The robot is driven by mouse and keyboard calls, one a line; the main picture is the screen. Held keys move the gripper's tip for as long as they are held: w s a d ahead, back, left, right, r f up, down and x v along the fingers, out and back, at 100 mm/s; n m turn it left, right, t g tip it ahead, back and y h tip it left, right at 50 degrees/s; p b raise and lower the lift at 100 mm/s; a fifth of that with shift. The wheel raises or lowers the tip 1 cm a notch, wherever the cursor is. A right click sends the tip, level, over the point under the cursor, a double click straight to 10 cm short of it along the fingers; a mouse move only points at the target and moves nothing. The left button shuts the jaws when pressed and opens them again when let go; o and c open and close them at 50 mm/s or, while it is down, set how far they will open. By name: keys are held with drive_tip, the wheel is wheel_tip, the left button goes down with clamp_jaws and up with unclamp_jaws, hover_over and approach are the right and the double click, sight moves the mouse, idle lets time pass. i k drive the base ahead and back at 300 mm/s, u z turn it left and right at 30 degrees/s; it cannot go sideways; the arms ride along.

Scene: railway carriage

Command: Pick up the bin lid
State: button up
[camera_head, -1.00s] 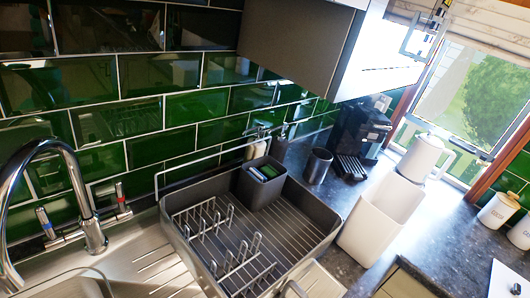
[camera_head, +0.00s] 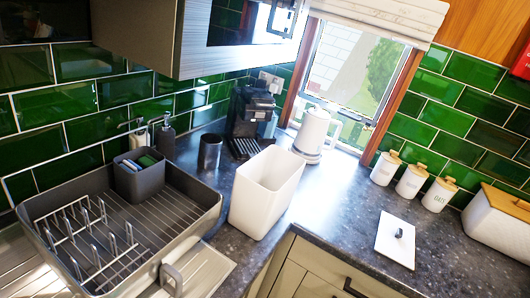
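The bin lid (camera_head: 393,247) looks to be the flat white square panel with a small dark handle on top. It lies flat on the dark worktop at the right of the view. The white bin (camera_head: 262,205) stands open-topped and uncovered on the worktop, left of the lid and near the front edge. Bare worktop lies between them. My gripper is not in view, so its state does not show.
A dish rack (camera_head: 120,230) with a cutlery holder stands at the left. A coffee machine (camera_head: 250,115), a dark cup (camera_head: 210,152) and a white kettle (camera_head: 313,133) stand behind the bin. White canisters (camera_head: 411,181) and a bread box (camera_head: 500,222) stand behind the lid. A cabinet overhangs above.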

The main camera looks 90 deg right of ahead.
sight(395, 240)
drive_tip(key=z, duration=0.75)
drive_tip(key=i, duration=0.1)
drive_tip(key=z, duration=3.45)
drive_tip(key=k, duration=1.25)
drive_tip(key=u, duration=0.5)
drive_tip(key=i, duration=1)
